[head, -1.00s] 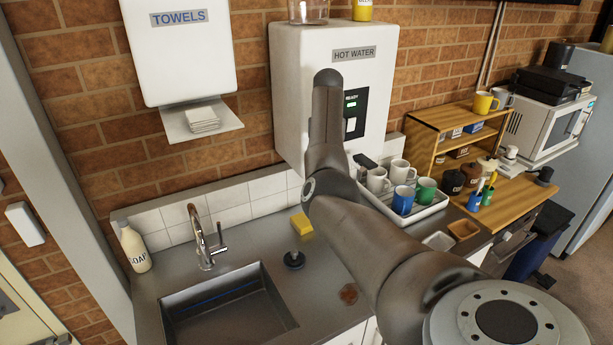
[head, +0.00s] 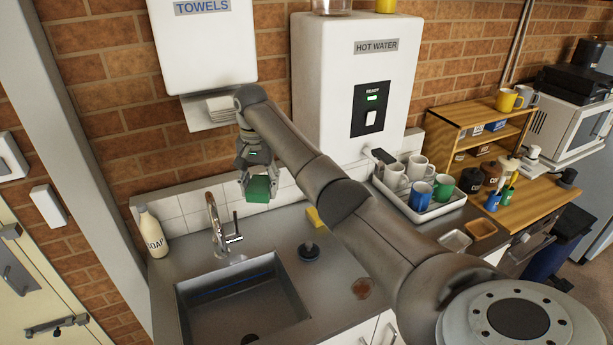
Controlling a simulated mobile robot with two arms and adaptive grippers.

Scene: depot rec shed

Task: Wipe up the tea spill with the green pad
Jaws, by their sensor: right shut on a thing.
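My right gripper (head: 257,176) is shut on the green pad (head: 258,189) and holds it in the air in front of the tiled backsplash, just right of the tap. The tea spill (head: 362,287) is a small brown patch on the grey counter (head: 325,292), right of the sink and near the front edge. The pad is apart from the spill, up and to the left of it. My right arm crosses above the counter behind the spill. My left gripper is not in view.
The sink (head: 217,293) with its tap (head: 219,228) lies at left, beside a soap bottle (head: 151,233). A mug tray (head: 435,209) is at right.

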